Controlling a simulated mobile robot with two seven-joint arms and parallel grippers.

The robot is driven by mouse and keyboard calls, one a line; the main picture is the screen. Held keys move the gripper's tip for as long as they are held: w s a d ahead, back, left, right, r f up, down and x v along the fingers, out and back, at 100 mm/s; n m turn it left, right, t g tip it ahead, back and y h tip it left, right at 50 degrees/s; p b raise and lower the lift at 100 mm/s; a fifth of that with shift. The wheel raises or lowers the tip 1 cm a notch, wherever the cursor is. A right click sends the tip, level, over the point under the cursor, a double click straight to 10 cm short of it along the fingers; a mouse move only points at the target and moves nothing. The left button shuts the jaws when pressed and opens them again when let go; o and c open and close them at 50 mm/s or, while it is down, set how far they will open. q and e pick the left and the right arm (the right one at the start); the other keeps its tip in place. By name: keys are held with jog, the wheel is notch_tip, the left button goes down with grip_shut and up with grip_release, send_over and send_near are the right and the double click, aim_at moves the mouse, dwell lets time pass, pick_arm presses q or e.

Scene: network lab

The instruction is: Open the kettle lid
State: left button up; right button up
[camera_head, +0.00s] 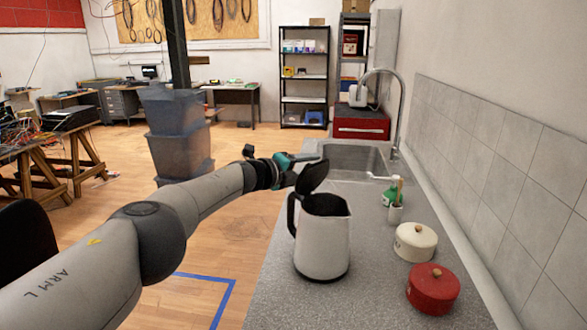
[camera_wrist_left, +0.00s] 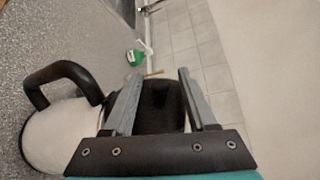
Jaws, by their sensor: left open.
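The kettle (camera_head: 323,240) is white with a black handle and stands upright on the grey counter. Its dark lid (camera_head: 312,177) is raised and tilted up from the rim, and the dark opening shows. My left gripper (camera_head: 303,163) is open at the raised lid, just behind it in the head view. In the left wrist view, the fingers of my left gripper (camera_wrist_left: 160,76) are spread, with the dark lid (camera_wrist_left: 158,108) between or beyond them. Whether they touch it I cannot tell. The kettle handle (camera_wrist_left: 62,78) shows left of the fingers. My right gripper is not in view.
Right of the kettle stand a cream pot (camera_head: 415,243) and a red pot (camera_head: 433,290) with lids. A tiled wall bounds the right; the front counter is clear.

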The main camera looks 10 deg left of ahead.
pick_arm(q)
jog(key=p+v, duration=0.7)
jog(key=v, duration=0.8)
dwell(0.4)
jog(key=shift+a, duration=0.1)
